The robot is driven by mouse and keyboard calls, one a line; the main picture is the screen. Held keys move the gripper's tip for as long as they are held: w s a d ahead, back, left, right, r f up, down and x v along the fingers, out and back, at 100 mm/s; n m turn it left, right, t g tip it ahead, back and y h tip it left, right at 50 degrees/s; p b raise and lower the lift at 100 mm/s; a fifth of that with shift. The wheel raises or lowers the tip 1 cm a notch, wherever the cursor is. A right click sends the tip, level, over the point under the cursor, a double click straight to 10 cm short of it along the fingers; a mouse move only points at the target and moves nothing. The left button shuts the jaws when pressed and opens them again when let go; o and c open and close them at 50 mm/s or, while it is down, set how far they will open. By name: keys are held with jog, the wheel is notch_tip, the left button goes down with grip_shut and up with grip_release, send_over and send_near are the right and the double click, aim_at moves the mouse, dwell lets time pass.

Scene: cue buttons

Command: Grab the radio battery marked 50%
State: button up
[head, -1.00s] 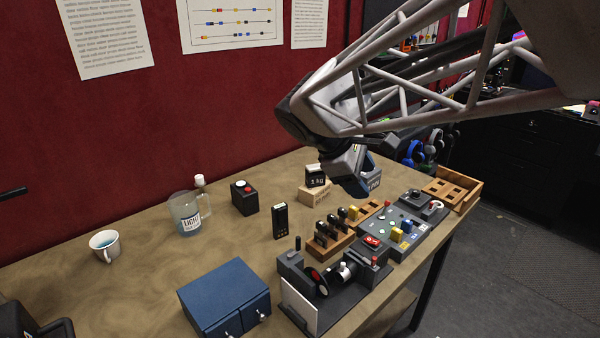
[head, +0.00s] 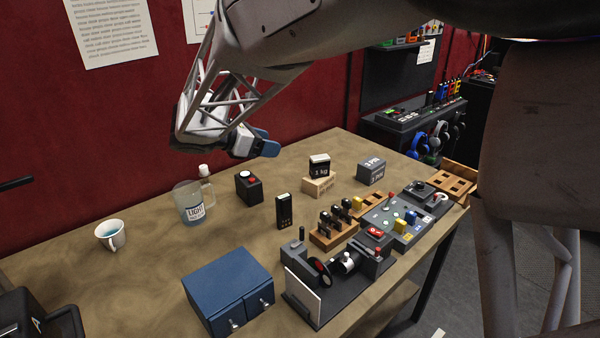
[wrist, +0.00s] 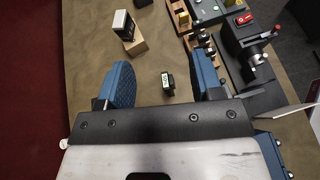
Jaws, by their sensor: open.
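A wooden rack (head: 322,240) on the table holds several small dark upright pieces (head: 336,213) that look like batteries. Their marks are too small to read. The rack shows partly in the wrist view (wrist: 188,42), near the right finger. A black upright radio-like unit (head: 283,211) stands left of the rack. In the wrist view a small black piece with a pale label (wrist: 167,83), probably this unit, appears between my fingers, below them. Its label is not legible. My gripper (wrist: 161,62) is open and empty, with blue fingers. In the head view its blue finger (head: 264,147) is high above the table's back.
A blue drawer box (head: 225,285), a device with a disc (head: 330,275) and a button panel (head: 400,220) stand in front and right. The left tabletop has clear room.

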jog(key=a, duration=0.2)
jog(key=n, duration=0.1)
send_near(278, 207)
jog(key=shift+t, duration=0.4)
jog(key=x, duration=0.4)
jog(key=shift+w+d+f, duration=0.2)
jog(key=shift+w+f, duration=0.05)
jog(key=shift+w, duration=0.05)
jog(key=shift+x, duration=1.3)
jog(key=shift+x, duration=2.6)
jog(key=shift+s+d+f, duration=0.1)
jog(key=shift+s, duration=0.1)
